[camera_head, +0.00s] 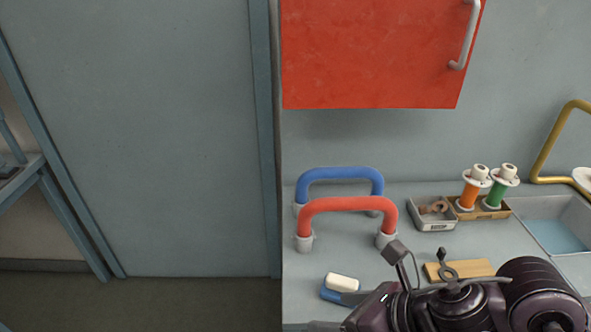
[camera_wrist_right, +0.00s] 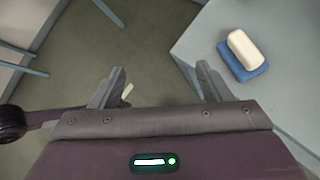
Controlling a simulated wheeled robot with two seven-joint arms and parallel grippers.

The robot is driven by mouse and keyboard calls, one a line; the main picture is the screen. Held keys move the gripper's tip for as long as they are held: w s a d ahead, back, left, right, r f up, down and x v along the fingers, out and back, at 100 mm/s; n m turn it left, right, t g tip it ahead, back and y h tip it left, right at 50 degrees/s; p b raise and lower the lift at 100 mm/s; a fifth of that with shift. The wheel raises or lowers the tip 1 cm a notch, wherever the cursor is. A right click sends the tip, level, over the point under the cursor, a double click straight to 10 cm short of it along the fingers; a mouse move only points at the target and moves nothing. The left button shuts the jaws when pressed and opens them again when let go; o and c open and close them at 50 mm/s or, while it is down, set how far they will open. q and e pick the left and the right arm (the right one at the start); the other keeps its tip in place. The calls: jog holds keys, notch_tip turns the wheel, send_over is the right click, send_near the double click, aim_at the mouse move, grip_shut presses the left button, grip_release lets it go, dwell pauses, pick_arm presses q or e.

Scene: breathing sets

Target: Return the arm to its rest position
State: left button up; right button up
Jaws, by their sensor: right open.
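My right gripper (camera_head: 336,312) is low in the head view, at the front left part of the counter. In the right wrist view the right gripper (camera_wrist_right: 160,88) has its two fingers wide apart with nothing between them. It hangs past the counter's edge, with floor below. A white soap bar (camera_head: 342,283) lies on a blue dish (camera_head: 331,295), close to the gripper but not held. The soap (camera_wrist_right: 243,50) and dish (camera_wrist_right: 240,66) also show right of the fingers in the wrist view. My left gripper is not in view.
A blue breathing-tube arch (camera_head: 340,173) and a red one (camera_head: 347,204) stand on the counter (camera_head: 300,270). Right of them are a grey tray (camera_head: 436,224), orange and green spools (camera_head: 468,194), and a sink (camera_head: 555,235). A red cabinet (camera_head: 380,55) hangs above. Floor (camera_head: 150,305) lies left.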

jog(key=w+d+m+t+h, duration=0.1)
jog(key=w+m+t+h, duration=0.15)
jog(key=m, duration=0.95)
jog(key=w+d+m+t+h, duration=0.2)
jog(key=w+m+t, duration=0.15)
jog(key=m, duration=0.75)
jog(key=s+d+f+m+g+h, duration=0.2)
jog(key=s+d+f+m+g, duration=0.25)
jog(key=f+m, duration=0.4)
jog(key=s+d+f+m+g+h, duration=0.2)
jog(key=s+d+f+m+g, duration=0.3)
jog(key=m, duration=0.6)
notch_tip(320, 180, down, 28)
jog(key=s, duration=0.3)
jog(key=s+d+f+n, duration=0.1)
jog(key=s+d+f, duration=0.2)
jog(key=s+f, duration=1.6)
jog(key=shift+s+d+f+g, duration=0.2)
jog(key=shift+s+f+g, duration=0.15)
jog(key=shift+f, duration=0.2)
